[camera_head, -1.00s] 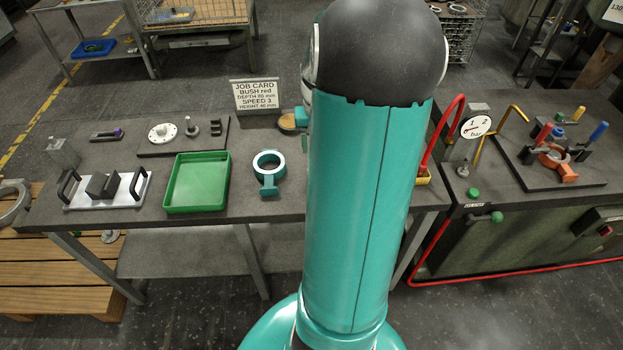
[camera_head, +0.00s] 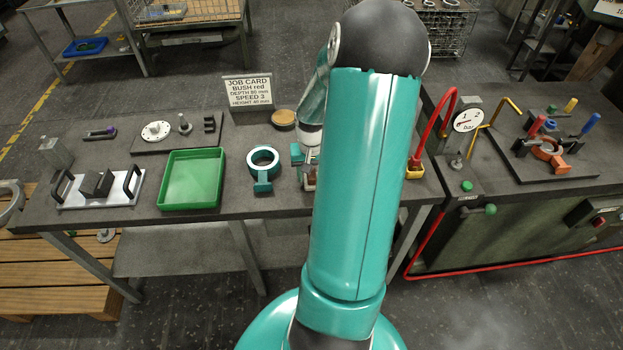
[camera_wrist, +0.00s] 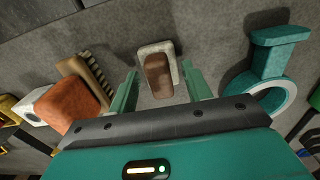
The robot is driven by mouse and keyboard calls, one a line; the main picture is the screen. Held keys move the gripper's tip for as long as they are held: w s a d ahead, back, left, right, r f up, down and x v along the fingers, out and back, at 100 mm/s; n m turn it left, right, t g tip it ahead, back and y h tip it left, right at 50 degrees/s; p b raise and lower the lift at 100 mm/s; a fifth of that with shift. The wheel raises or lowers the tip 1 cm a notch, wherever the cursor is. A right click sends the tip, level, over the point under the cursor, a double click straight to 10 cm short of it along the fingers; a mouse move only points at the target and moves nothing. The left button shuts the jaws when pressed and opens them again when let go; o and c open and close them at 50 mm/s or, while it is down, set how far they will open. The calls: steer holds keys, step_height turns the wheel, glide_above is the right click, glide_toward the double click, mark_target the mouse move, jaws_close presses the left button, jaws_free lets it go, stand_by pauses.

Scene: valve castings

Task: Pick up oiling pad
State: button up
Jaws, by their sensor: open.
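A small block with a brown top and a pale, felt-like base, which looks like the oiling pad (camera_wrist: 158,72), lies on the grey bench in the wrist view. My gripper (camera_wrist: 160,80) is open, with one green finger on each side of it. I cannot tell whether either finger touches it. In the head view my gripper (camera_head: 303,158) is low over the bench, right of the teal ring casting (camera_head: 263,162). My arm hides much of that spot, and the pad is not clear there.
In the wrist view the teal casting (camera_wrist: 275,65) stands close on the right. A rust-coloured block (camera_wrist: 68,103) and a bristled brush (camera_wrist: 90,72) lie on the left. A green tray (camera_head: 192,180), a round tan-topped tin (camera_head: 283,118) and a job card (camera_head: 248,91) are on the bench.

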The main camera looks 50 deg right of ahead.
steer(key=shift+c, duration=0.2)
steer(key=c, duration=0.7)
steer(key=shift+o, duration=0.2)
steer(key=shift+r, duration=0.15)
steer(key=shift+r, duration=0.3)
step_height(320, 180, up, 2)
steer(key=shift+r, duration=0.1)
steer(key=s+d+r, duration=0.7)
steer(key=s+r, duration=0.3)
steer(key=s, duration=0.1)
steer(key=shift+s+d, duration=0.3)
steer(key=shift+s, duration=0.1)
